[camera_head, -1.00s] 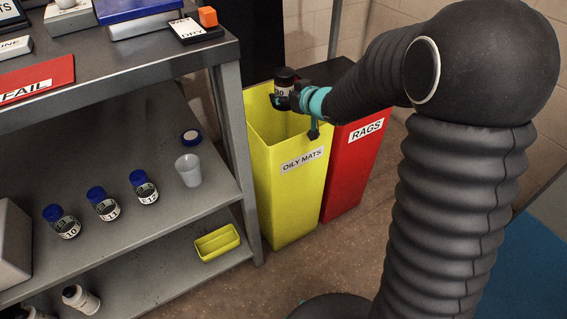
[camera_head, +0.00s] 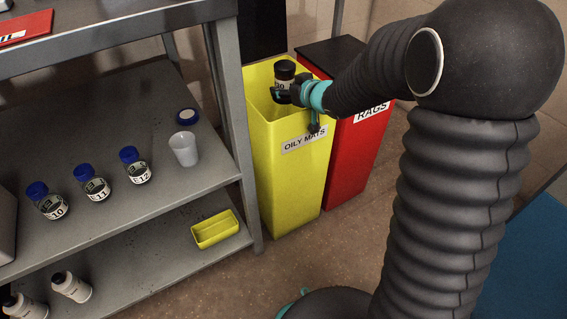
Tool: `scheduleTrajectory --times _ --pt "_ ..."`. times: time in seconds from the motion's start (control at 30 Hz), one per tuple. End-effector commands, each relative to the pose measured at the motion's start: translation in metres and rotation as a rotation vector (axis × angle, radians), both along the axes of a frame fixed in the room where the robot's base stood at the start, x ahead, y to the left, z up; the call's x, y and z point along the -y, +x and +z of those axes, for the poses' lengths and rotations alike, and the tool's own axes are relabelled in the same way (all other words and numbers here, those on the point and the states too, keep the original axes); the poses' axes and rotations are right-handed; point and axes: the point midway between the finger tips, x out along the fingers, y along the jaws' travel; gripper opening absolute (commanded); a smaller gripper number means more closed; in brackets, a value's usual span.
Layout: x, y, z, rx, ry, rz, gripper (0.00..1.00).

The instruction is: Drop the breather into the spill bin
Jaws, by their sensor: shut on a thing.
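My gripper (camera_head: 291,93) is shut on a small dark cylinder with a black cap and a white label, which I take to be the breather (camera_head: 285,72). The label shows only partly, ending in a 0. It is held upright over the open mouth of a yellow bin (camera_head: 285,190), apart from the bin's floor. The yellow bin's label reads OILY MATS; no bin in view is marked as a spill bin. My gripper's far finger is partly hidden behind the held thing.
A red bin (camera_head: 352,165) labelled RAGS, with a dark top, stands right of the yellow one. A grey shelf rack (camera_head: 237,120) at left holds several blue-capped bottles (camera_head: 92,184), a white cup (camera_head: 184,149) and a yellow tray (camera_head: 215,229). Bare floor shows in front of the bins.

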Motion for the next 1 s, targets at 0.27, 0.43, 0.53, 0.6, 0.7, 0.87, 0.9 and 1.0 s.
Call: scheduleTrajectory --times 0.27,0.43,0.53,0.6,0.7,0.87,0.9,1.0 --pt "0.0 0.0 0.001 0.001 0.001 0.0 0.83" --pt "0.0 0.0 0.001 0.0 0.0 0.0 0.83" --pt "0.001 -0.001 0.0 -0.001 -0.001 0.0 0.83" --pt "0.002 -0.003 0.002 0.0 0.0 -0.001 0.83" --pt "0.008 -0.01 0.007 0.003 -0.001 0.0 0.83" --pt "0.023 -0.03 0.018 0.003 -0.001 -0.002 0.83" --pt "0.027 -0.036 0.02 0.003 0.0 -0.002 0.83" --pt "0.038 -0.051 0.028 0.004 -0.001 -0.002 0.83"
